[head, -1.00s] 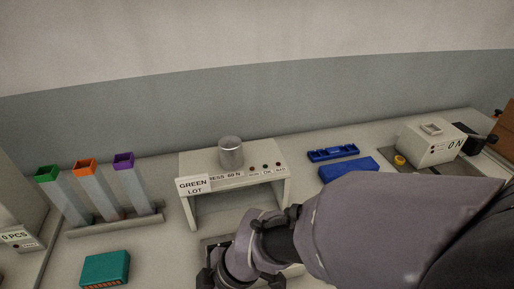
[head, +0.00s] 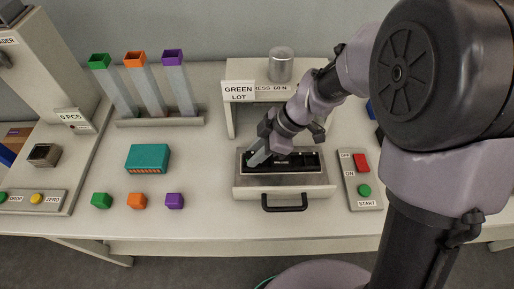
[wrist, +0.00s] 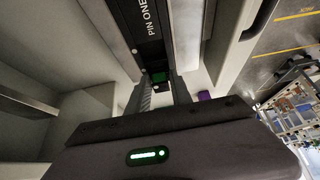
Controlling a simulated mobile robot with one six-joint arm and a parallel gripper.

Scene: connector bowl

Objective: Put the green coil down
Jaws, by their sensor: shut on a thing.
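My gripper (head: 258,159) is over the left part of the black fixture (head: 300,162) in the pulled-out drawer (head: 300,191) under the press. In the wrist view the fingers (wrist: 162,91) are shut on a small green piece, the green coil (wrist: 159,77), of which only a little shows. It is at the end of the black fixture strip marked PIN ONE (wrist: 147,22). I cannot tell whether it touches the fixture. In the head view the coil is hidden by the gripper.
The press (head: 240,120) with a GREEN LOT sign stands behind the drawer. A switch box (head: 363,180) is close on the right.

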